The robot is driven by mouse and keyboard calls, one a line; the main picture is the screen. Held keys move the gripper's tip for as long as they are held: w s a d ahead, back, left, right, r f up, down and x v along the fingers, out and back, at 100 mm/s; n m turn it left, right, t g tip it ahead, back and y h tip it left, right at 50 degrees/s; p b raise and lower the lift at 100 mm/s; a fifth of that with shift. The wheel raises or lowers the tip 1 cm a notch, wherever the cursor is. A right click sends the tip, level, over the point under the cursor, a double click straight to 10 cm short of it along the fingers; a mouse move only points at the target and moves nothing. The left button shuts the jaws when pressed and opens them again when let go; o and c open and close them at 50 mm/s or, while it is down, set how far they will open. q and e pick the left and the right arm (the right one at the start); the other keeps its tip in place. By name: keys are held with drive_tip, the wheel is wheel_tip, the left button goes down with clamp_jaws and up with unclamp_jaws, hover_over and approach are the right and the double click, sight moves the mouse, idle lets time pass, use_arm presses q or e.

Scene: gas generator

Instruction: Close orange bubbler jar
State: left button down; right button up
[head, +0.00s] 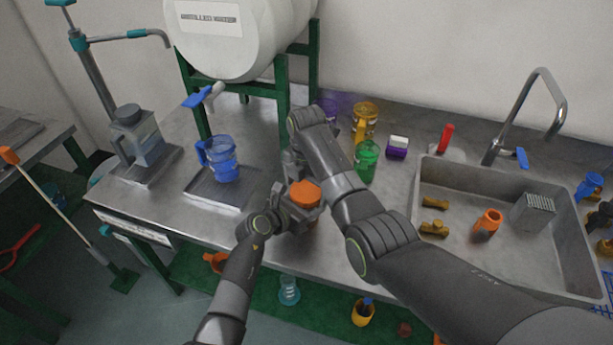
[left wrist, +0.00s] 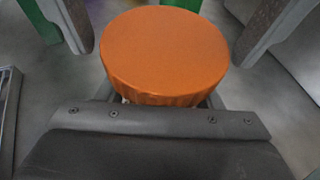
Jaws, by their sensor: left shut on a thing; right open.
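The orange bubbler jar (head: 305,194) stands near the front edge of the metal counter, its round orange lid facing up. In the left wrist view, the lid (left wrist: 165,52) fills the middle, with a narrow pale strip visible under its rim. I cannot tell whether the lid is fully seated. My left gripper (head: 288,208) is shut on the jar from the front; its fingers are mostly hidden under the lid. My right gripper (head: 290,162) is open and empty just behind the jar. Its two fingers appear apart on either side beyond the lid in the left wrist view.
A green jar (head: 367,161) and yellow jar (head: 365,118) stand behind my right arm. A blue jug (head: 220,160) sits on a tray to the left. The sink (head: 455,255) is at right, holding several small items. The counter's front edge is close to the jar.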

drive_tip(key=shift+f, duration=0.2)
drive_tip(key=c, duration=1)
drive_tip(key=m, duration=0.6)
drive_tip(key=shift+c, duration=0.2)
drive_tip(key=o, duration=1.1)
drive_tip(key=shift+c, duration=0.2)
drive_tip(key=shift+r, duration=2.3)
